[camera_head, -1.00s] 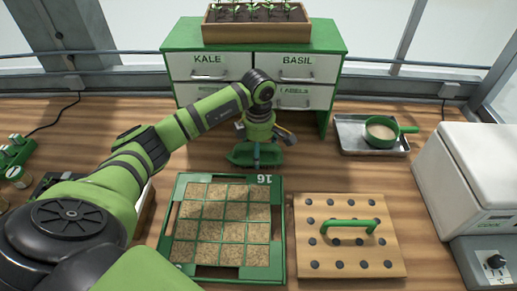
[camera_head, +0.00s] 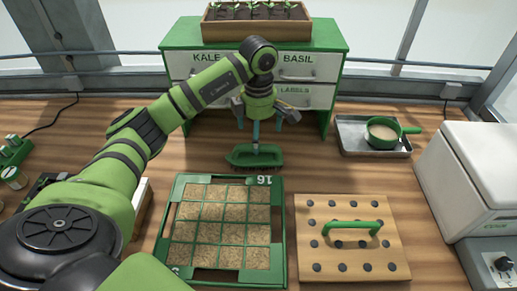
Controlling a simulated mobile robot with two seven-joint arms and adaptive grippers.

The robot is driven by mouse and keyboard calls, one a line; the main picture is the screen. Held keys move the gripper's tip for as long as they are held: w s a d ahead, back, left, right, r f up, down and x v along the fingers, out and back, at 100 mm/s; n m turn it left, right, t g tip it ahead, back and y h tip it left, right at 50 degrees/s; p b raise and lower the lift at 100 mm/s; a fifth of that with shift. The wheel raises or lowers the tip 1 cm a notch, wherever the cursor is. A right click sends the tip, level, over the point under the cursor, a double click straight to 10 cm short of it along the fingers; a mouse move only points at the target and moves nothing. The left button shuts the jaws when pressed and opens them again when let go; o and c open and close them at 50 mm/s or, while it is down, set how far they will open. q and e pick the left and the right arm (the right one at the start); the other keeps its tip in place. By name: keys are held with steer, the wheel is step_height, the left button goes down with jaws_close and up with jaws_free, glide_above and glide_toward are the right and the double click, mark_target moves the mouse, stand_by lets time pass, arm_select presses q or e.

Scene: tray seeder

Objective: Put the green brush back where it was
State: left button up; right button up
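The green brush (camera_head: 254,158) rests on the wooden bench, just behind the seed tray and in front of the drawer cabinet. My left gripper (camera_head: 258,122) is right above it, pointing down. Its fingers look spread apart, one on each side of the brush's upright grip, with their tips above the brush body. The gripper looks empty. My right gripper is out of view.
The green-framed seed tray (camera_head: 283,235) with soil-filled cells is in front. A pegged board (camera_head: 345,205) with a green handle lies to its right. A metal tray (camera_head: 350,145) holds a green pan (camera_head: 410,130). The cabinet (camera_head: 185,65) stands behind.

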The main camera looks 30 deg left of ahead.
arm_select(q)
step_height(320, 180, up, 5)
steer(key=shift+r+b, duration=0.1)
steer(key=shift+b, duration=0.2)
stand_by(0.4)
